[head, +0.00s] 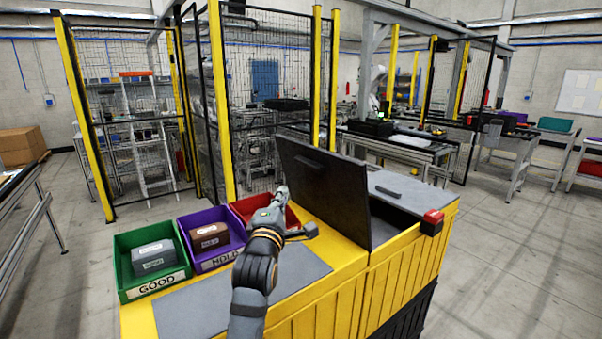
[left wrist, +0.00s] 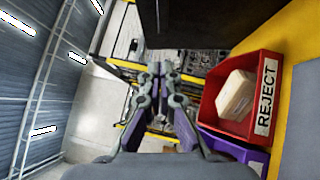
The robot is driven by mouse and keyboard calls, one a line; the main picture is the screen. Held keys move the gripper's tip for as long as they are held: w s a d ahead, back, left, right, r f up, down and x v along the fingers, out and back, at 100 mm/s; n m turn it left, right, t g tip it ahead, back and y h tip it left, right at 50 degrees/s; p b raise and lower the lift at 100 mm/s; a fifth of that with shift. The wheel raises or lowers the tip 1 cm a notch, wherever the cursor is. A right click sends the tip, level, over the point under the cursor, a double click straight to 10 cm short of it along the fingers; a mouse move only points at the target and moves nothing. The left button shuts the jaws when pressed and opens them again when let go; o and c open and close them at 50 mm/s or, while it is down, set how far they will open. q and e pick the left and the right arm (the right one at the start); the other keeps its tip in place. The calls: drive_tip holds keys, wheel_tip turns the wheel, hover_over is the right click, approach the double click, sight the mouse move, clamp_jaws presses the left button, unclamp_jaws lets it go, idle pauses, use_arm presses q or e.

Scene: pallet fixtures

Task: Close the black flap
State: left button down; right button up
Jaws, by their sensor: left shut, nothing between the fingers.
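The black flap (head: 325,190) stands open on the yellow pallet fixture (head: 420,255), tilted up near vertical, with a dark opening behind it on the right. A small handle sits near its top edge. In the left wrist view a dark panel at the top (left wrist: 195,20) appears to be the flap. My left gripper (head: 283,190) is shut and empty, to the left of the flap and over the red bin. Its closed fingers (left wrist: 160,70) also show in the left wrist view. I cannot tell whether it touches the flap. My right gripper is not in view.
A green GOOD bin (head: 125,242), a purple bin (head: 190,213) and a red REJECT bin (left wrist: 210,105) stand along the fixture's left edge, with boxes in them. A grey lid (head: 410,190) lies right of the flap. A red-topped block (head: 433,222) sits at the front right edge.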

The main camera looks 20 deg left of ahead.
use_arm(q)
drive_tip(key=w+r+p, duration=0.1)
drive_tip(key=w+r, duration=0.1)
drive_tip(key=w, duration=0.1)
drive_tip(key=p, duration=0.3)
approach(302, 163)
drive_tip(key=w+a, duration=0.2)
drive_tip(key=a, duration=0.1)
drive_tip(key=w+d, duration=0.1)
drive_tip(key=w+r+p, duration=0.1)
drive_tip(key=shift+w+d, duration=0.75)
drive_tip(key=shift+a, duration=0.1)
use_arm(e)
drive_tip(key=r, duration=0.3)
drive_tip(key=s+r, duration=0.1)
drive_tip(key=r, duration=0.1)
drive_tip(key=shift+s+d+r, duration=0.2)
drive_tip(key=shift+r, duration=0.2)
